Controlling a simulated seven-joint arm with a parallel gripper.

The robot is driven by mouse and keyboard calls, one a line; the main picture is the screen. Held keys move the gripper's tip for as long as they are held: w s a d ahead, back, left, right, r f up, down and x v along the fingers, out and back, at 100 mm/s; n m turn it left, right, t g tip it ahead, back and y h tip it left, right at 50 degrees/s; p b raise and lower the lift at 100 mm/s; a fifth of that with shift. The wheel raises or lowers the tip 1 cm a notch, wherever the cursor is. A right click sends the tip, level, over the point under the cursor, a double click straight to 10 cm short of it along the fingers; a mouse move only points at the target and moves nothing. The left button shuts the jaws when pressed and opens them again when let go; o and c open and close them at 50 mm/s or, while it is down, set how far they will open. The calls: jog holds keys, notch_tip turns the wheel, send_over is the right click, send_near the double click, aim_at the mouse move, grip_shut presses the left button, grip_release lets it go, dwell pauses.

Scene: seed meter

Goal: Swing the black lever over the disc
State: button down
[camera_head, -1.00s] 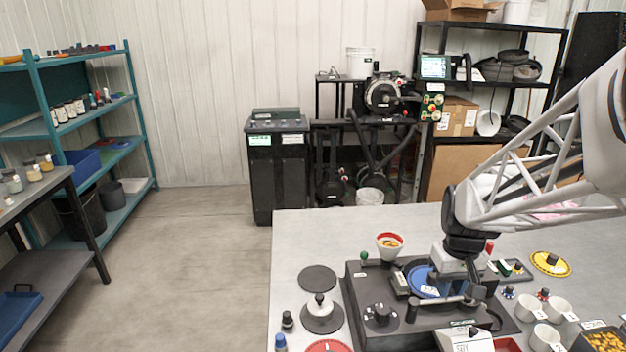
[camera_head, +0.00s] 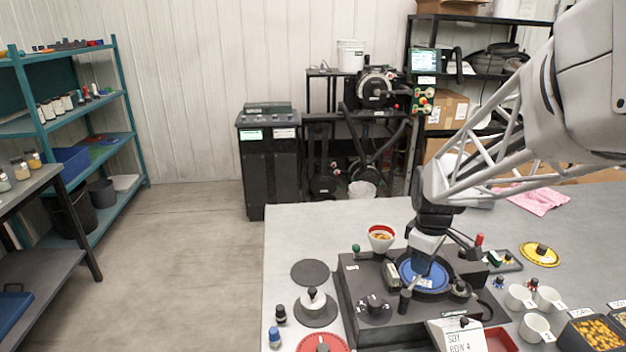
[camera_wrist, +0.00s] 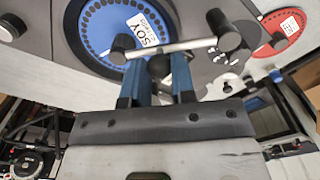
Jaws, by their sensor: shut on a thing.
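The blue seed disc (camera_head: 433,284) lies flat on the black meter base (camera_head: 352,300). It also shows at the top left of the wrist view (camera_wrist: 97,40), with a white SOY label. My gripper (camera_head: 421,268) is above the disc, its blue fingers pointing down. In the wrist view my gripper (camera_wrist: 158,70) is shut on the lever, with a black knob between the fingers. The lever's metal bar (camera_wrist: 178,46) crosses in front of the fingertips and overlaps the disc's edge. In the head view my fingers hide most of the lever.
A red-rimmed cup (camera_head: 381,238) stands behind the base. A yellow disc (camera_head: 540,254), white cups (camera_head: 534,327) and a seed box (camera_head: 594,335) are to the right. A black knobbed disc (camera_head: 315,307) and a red disc (camera_head: 323,343) are to the left.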

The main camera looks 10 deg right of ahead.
jog(key=shift+w+a+n, duration=0.15)
jog(key=shift+n, duration=0.15)
jog(key=c, duration=0.9)
grip_release()
jog(key=shift+c, duration=0.2)
jog(key=shift+r, duration=0.1)
jog(key=shift+r, duration=3.85)
jog(key=s+a+m+t, duration=0.1)
jog(key=s+a+m, duration=0.3)
jog(key=s, duration=0.5)
jog(key=s+a+m+t, duration=0.1)
jog(key=s+a+m, duration=0.4)
jog(key=s+a, duration=0.3)
jog(key=shift+s+r+t, duration=0.3)
jog(key=shift+s, duration=1)
